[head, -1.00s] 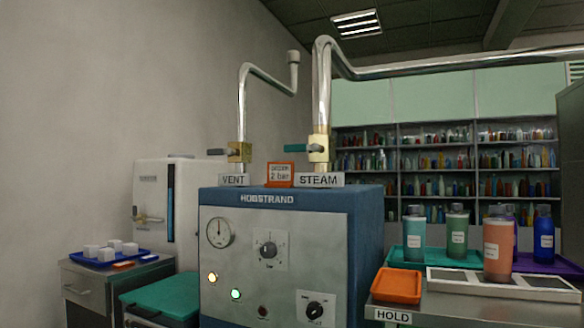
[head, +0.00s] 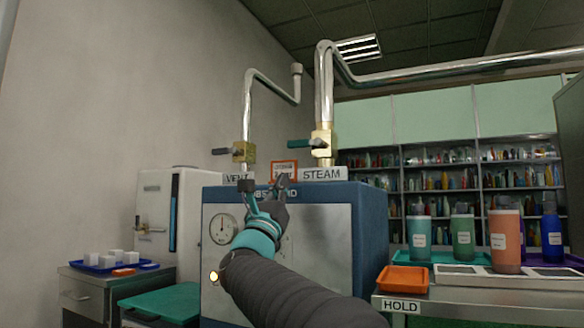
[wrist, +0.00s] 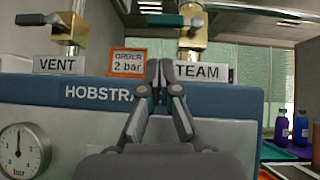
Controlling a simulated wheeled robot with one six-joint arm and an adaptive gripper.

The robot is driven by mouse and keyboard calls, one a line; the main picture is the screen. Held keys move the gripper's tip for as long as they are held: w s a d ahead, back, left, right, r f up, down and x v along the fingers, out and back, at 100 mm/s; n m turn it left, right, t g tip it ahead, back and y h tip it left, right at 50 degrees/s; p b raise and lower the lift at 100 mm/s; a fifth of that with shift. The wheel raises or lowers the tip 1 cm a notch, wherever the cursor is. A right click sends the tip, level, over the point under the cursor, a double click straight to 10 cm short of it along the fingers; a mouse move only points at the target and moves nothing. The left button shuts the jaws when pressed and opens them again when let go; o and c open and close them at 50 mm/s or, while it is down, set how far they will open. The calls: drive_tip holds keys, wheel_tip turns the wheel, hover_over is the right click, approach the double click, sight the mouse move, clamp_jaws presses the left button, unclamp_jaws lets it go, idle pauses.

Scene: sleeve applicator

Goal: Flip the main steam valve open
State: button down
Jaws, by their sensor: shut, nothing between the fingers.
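The steam valve is a brass block (head: 323,145) on the vertical pipe above the STEAM label. Its teal lever (head: 300,144) points left, level and across the pipe; the lever also shows at the top of the wrist view (wrist: 165,20). My gripper (head: 266,186) is in front of the blue machine's top edge, below and left of the lever and apart from it. In the wrist view its fingertips (wrist: 158,72) are together with nothing between them, covering the first letter of STEAM.
The VENT valve (head: 244,151), with a grey lever pointing left, stands left of the steam valve. An orange-framed 2 bar sign (wrist: 128,62) stands between them. The machine (head: 370,235) fills the middle. A HOLD bench (head: 450,304) with bottles is at right.

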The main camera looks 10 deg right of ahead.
sight(305, 144)
drive_tip(key=shift+d+r+m+g+h, duration=0.15)
drive_tip(key=shift+m+g+h, duration=0.35)
drive_tip(key=shift+m+h, duration=0.5)
drive_tip(key=p+x, duration=0.3)
drive_tip(key=x, duration=0.6)
drive_tip(key=shift+w+d+r, duration=0.2)
drive_tip(key=shift+w+d, duration=0.05)
drive_tip(key=shift+w, duration=0.05)
drive_tip(key=shift+m, duration=0.4)
drive_tip(key=shift+r+g, duration=0.1)
drive_tip(key=shift+g, duration=0.2)
